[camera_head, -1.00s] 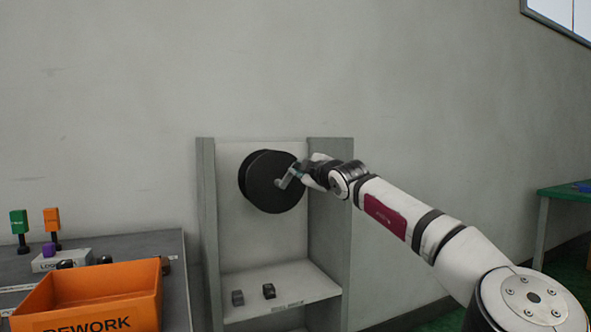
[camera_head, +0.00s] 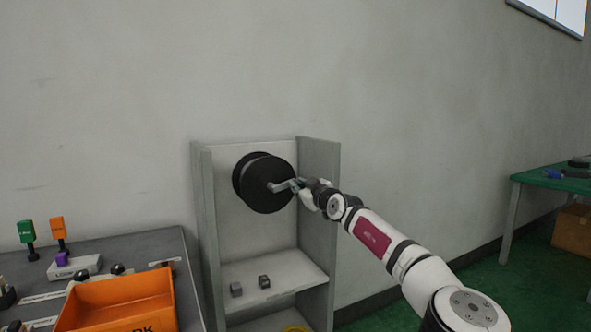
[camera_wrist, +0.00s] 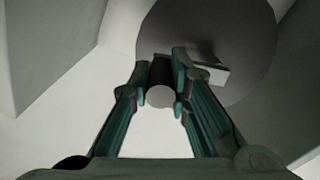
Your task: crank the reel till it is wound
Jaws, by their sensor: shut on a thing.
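The reel (camera_head: 262,184) is a round black drum mounted on the back panel of a grey cabinet. Its grey crank arm (camera_head: 283,185) reaches from the middle of the face to the right, nearly level. My gripper (camera_head: 302,187) is at the outer end of the crank, at the right side of the reel. In the wrist view the reel's dark face (camera_wrist: 235,50) fills the upper right. The fingers of my gripper (camera_wrist: 160,85) are closed around the crank's round handle (camera_wrist: 160,96), whose pale end shows between them. Any line on the reel is not visible.
The grey cabinet (camera_head: 320,200) has side walls close to the reel. Its shelf (camera_head: 290,277) below holds two small dark blocks. An orange bin (camera_head: 120,300) sits on a bench at the left. A green table (camera_head: 540,180) stands far right.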

